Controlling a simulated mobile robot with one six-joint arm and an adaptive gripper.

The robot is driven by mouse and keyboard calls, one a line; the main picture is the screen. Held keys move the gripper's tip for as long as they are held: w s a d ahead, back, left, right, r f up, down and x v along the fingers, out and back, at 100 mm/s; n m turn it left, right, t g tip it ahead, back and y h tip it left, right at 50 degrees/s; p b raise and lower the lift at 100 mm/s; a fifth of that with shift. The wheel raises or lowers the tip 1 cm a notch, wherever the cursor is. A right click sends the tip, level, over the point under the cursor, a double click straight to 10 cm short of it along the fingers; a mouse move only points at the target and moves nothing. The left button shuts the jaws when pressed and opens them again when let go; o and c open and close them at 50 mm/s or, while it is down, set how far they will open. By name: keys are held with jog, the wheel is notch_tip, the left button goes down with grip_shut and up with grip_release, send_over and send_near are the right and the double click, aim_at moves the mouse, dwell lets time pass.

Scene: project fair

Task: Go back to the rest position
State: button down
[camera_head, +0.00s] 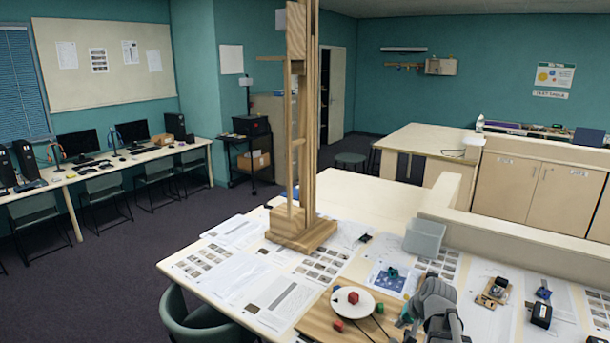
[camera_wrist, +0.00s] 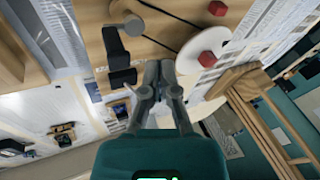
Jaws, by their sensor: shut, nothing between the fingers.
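My gripper (camera_wrist: 160,72) is shut and empty in the wrist view, its grey fingertips together in front of the teal gripper body. It appears over a wooden board (camera_wrist: 95,22) that carries black parts and a white disc (camera_wrist: 192,55). A red block (camera_wrist: 207,59) shows at the disc, and another red block (camera_wrist: 217,8) is nearby. In the head view, part of my grey arm stands at the lower right, beside the board (camera_head: 315,322). The white disc (camera_head: 345,309) shows there with a red block (camera_head: 353,297) on it. The height of my gripper is unclear.
A tall wooden frame (camera_head: 298,120) stands on the worktable behind the board. A grey bin (camera_head: 424,238) and a low partition (camera_head: 500,246) are to the right. Printed sheets (camera_head: 230,265) cover much of the table. A chair (camera_head: 195,322) is at its left edge.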

jog(key=s+a+f+n+g+h+b, duration=0.1)
jog(key=s+a+f+n+g, duration=0.1)
jog(key=s+a, duration=0.3)
jog(key=s+a+f+n+g+h+b, duration=0.2)
jog(key=s+a, duration=0.3)
jog(key=s, duration=0.3)
jog(key=shift+a+f, duration=0.15)
jog(key=shift+f, duration=0.75)
